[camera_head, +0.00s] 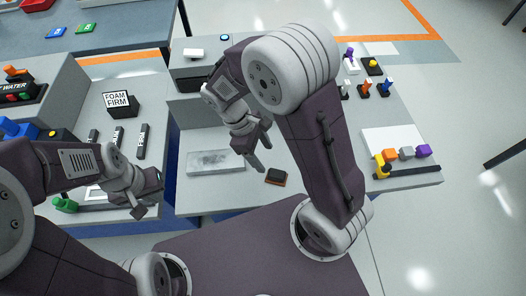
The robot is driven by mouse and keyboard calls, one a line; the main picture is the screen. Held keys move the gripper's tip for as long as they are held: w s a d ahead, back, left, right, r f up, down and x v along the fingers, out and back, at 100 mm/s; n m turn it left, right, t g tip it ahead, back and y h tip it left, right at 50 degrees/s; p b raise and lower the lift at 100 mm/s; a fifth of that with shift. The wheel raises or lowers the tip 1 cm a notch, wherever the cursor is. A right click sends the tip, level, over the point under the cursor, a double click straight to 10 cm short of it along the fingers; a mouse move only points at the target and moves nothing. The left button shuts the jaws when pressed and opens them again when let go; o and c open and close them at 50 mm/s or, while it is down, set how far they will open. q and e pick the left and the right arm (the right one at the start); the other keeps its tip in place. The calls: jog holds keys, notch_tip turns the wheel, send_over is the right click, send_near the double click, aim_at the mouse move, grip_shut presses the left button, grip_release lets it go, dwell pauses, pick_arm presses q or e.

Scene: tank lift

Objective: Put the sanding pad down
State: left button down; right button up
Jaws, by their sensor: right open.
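A grey metal-looking plate (214,162) lies on the worktop to the left of the pad. My left gripper (148,207) is over the left bench; its fingers are too small and dark to tell whether they are open.
A black box marked FOAM FIRM (121,106) stands on the left bench (91,71). A white sheet with coloured cubes (405,154) and a yellow clamp-like tool (381,167) are at the right. Several small coloured-top items stand at the back right.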

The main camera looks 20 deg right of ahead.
jog(key=d+m+t+y, duration=0.1)
jog(key=m, duration=0.2)
jog(key=s+d+m+t+y, duration=0.1)
jog(key=m, duration=0.3)
jog(key=s+d+m+t+y, duration=0.1)
jog(key=d+m+t+y, duration=0.1)
jog(key=m, duration=0.2)
jog(key=shift+s+d+r, duration=0.1)
jog(key=shift+s+r, duration=0.15)
jog(key=shift+s, duration=0.1)
jog(key=shift+o, duration=0.4)
